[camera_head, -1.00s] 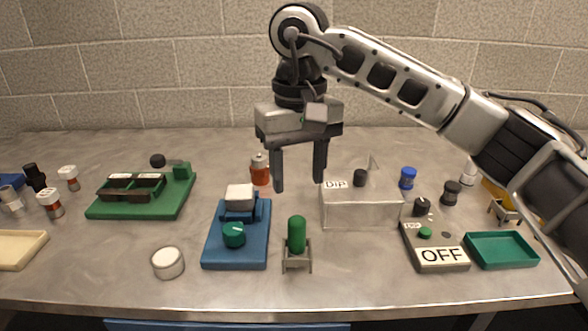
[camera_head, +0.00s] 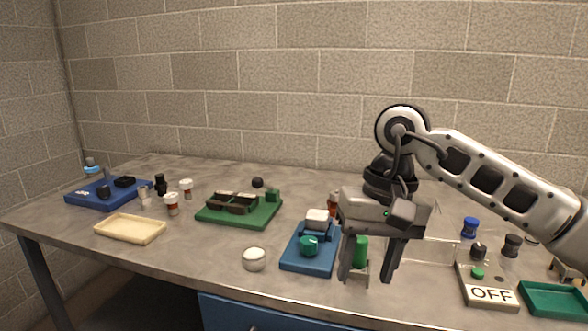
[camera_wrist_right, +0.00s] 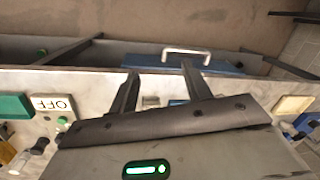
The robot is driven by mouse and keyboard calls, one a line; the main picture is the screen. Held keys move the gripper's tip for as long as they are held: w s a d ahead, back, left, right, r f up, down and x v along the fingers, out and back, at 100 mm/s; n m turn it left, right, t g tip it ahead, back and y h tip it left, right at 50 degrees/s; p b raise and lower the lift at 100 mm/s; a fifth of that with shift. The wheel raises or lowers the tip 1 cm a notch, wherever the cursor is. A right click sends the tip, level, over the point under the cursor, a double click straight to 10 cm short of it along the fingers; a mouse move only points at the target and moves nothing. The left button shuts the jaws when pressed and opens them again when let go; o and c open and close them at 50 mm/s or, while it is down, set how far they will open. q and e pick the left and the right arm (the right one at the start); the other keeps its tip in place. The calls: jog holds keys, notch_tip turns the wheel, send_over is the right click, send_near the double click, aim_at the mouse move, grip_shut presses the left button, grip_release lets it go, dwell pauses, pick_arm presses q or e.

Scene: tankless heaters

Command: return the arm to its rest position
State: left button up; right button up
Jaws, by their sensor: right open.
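My right gripper (camera_head: 367,277) hangs with its fingers pointing down near the table's front edge, in front of the green cylinder (camera_head: 361,250) on its small stand. Its two fingers are apart with nothing held between them. In the right wrist view, the fingers (camera_wrist_right: 158,92) are also spread and empty. The right arm comes in from the right side of the head view, above the table. My left gripper does not show in either view.
A blue device (camera_head: 312,263) stands left of the gripper. A clear box, the OFF switch box (camera_head: 489,293) and a green tray (camera_head: 552,299) are to the right. A green board (camera_head: 215,213), cream tray (camera_head: 130,228) and blue board (camera_head: 84,196) lie left. Brick wall stands behind.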

jog(key=s+a+f+m+g+y, duration=0.25)
jog(key=s+a+f+y, duration=0.2)
jog(key=a, duration=0.45)
jog(key=s+a+r+m+g+y, duration=0.1)
jog(key=s+a+r+m+y, duration=0.1)
jog(key=a+m+y, duration=0.35)
jog(key=s+a+r+m+g+y, duration=0.1)
jog(key=s+a+r+m+y, duration=0.15)
jog(key=m+y, duration=0.5)
jog(key=w+d+f+m+t, duration=0.2)
jog(key=w+d+m+t, duration=0.1)
jog(key=m+t, duration=0.8)
jog(key=w+d+f+m+t, duration=0.3)
jog(key=m+t, duration=0.5)
jog(key=m, duration=0.7)
jog(key=d+f+m+t+h, duration=0.4)
jog(key=d+f+m+h, duration=0.45)
jog(key=m, duration=0.75)
jog(key=s+d+f+m+g+h, duration=0.3)
jog(key=s+f+m, duration=0.3)
jog(key=f, duration=0.3)
jog(key=s+d+f+m+g+h, duration=0.3)
jog(key=s+f+m, duration=0.3)
jog(key=f, duration=0.3)
jog(key=shift+s+d+f+m+g+h, duration=0.25)
jog(key=shift+m+g+h, duration=0.2)
jog(key=shift+g+h, duration=0.3)
